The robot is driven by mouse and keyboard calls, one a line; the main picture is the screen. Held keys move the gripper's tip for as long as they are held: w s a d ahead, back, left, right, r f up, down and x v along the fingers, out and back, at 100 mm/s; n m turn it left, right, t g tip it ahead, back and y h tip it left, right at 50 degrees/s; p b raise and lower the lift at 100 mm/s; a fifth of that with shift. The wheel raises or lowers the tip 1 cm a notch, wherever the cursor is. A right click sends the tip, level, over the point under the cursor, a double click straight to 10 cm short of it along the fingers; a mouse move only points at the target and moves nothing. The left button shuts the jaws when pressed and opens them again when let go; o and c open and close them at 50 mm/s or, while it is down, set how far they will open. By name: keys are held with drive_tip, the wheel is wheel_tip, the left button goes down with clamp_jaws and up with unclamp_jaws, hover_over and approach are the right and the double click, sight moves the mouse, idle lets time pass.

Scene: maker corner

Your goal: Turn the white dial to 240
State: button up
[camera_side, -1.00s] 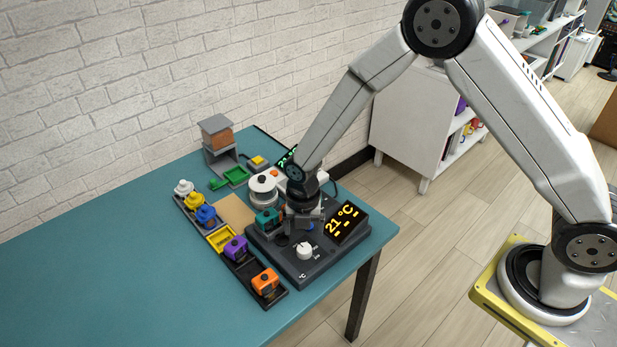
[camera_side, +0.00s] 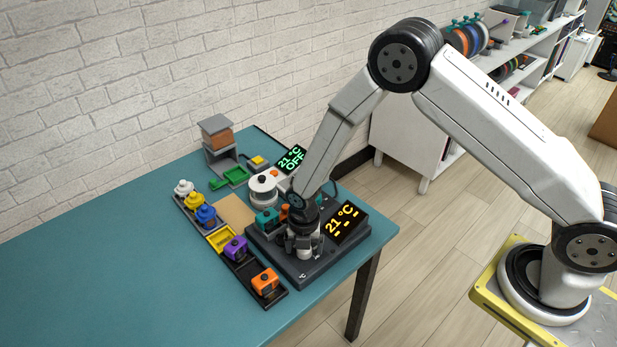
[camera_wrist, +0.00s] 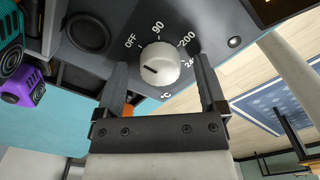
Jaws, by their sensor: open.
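The white dial (camera_wrist: 162,60) sits on the dark control box (camera_side: 305,276). In the wrist view the marks OFF, 90, 200 and a partly covered 24 stand around it. A short dark line on the dial points to the lower left, away from these marks. The box display (camera_side: 345,222) reads 21 °C with dashes below. My gripper (camera_side: 304,248) is over the dial, pointing down. In the wrist view its two fingers are open, one on each side of the dial, with gaps showing. In the side view my gripper mostly hides the dial.
A teal block (camera_side: 266,220) stands on the box close to my gripper. A white round device (camera_side: 263,188) and a green display reading 21 °C OFF (camera_side: 291,159) are behind. A tray with purple (camera_side: 236,248) and orange (camera_side: 265,281) blocks lies left. The table's front left is clear.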

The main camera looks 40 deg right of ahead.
clamp_jaws()
